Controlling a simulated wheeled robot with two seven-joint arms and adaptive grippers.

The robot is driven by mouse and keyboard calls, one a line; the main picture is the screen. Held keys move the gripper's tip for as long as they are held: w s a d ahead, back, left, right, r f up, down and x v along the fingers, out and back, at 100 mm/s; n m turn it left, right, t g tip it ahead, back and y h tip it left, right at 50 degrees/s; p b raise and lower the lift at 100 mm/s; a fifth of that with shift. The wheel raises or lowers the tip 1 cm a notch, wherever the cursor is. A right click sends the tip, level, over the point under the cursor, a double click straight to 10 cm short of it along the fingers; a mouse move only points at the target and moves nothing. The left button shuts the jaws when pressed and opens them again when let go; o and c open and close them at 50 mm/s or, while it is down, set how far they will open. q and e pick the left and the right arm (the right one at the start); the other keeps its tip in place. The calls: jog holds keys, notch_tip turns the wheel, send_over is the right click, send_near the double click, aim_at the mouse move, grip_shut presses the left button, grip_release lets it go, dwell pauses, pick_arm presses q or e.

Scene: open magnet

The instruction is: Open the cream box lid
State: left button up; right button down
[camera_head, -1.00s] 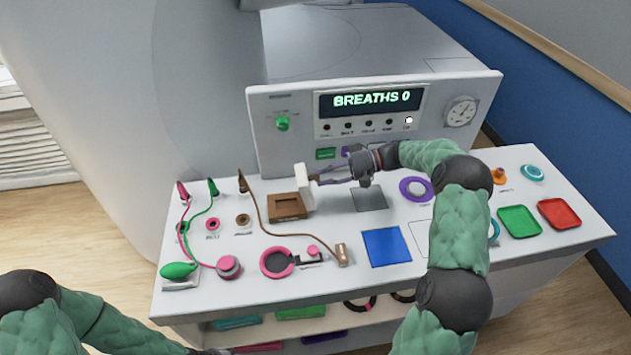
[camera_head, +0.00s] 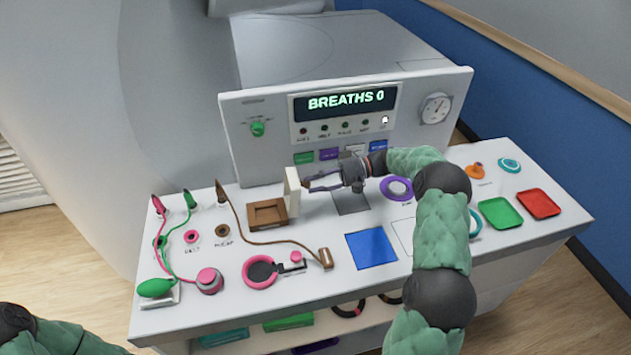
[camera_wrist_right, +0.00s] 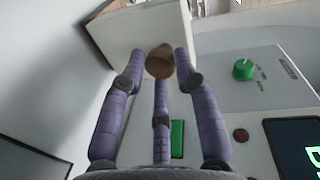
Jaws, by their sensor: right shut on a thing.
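The cream lid (camera_head: 292,192) stands about upright at the right edge of the small brown box (camera_head: 267,214). The box's recessed top shows uncovered. My right gripper (camera_head: 311,184) comes from the right, its fingers shut on the lid's knob. In the right wrist view, the brown round knob (camera_wrist_right: 159,63) sits between the fingertips, with the cream lid (camera_wrist_right: 125,32) behind it. My left arm shows only at the lower left corner of the head view; its gripper is out of frame.
A brown cable (camera_head: 262,243) runs in front of the box. A blue square (camera_head: 371,249) lies nearer. The console front (camera_head: 255,150) rises behind.

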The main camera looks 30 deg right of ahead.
jog(key=shift+s+a+f, duration=0.1)
jog(key=shift+a+f, duration=0.15)
jog(key=shift+f, duration=0.35)
jog(key=c, duration=1.1)
grip_release()
jog(key=shift+o, duration=0.8)
jog(key=shift+w+a, duration=0.1)
jog(key=shift+w, duration=0.2)
jog(key=v, duration=1.2)
jog(key=shift+r, duration=0.2)
